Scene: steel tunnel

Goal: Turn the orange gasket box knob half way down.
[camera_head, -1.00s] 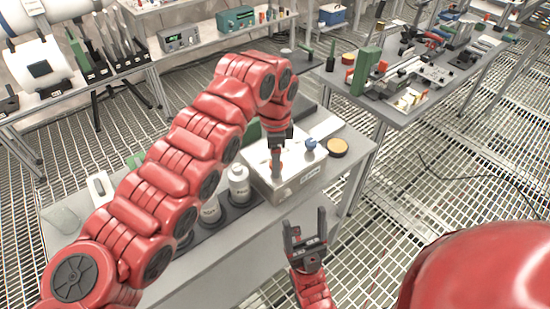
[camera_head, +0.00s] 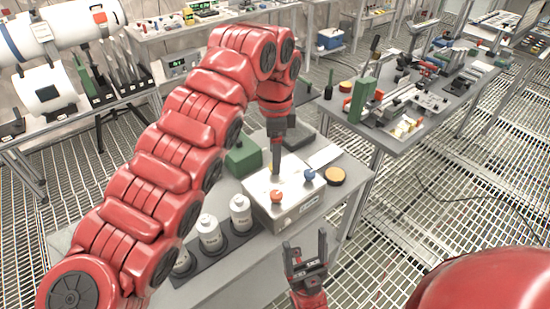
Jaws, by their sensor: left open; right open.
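The gasket box (camera_head: 303,214) is a pale grey box on the workbench. On its top are an orange knob (camera_head: 277,196) at the front and a blue knob (camera_head: 309,174) to the right and behind. My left gripper (camera_head: 276,172) points down over the box top, just behind the orange knob. It is seen nearly edge-on, so the gap between its fingers hardly shows. It looks apart from the orange knob, but exact contact cannot be told. My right gripper (camera_head: 305,247) is open and empty, fingers up, in front of the bench edge.
White bottles (camera_head: 241,212) stand in a dark holder left of the box. A green block (camera_head: 242,160) is behind them. A second table (camera_head: 437,112) with tools is at the right.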

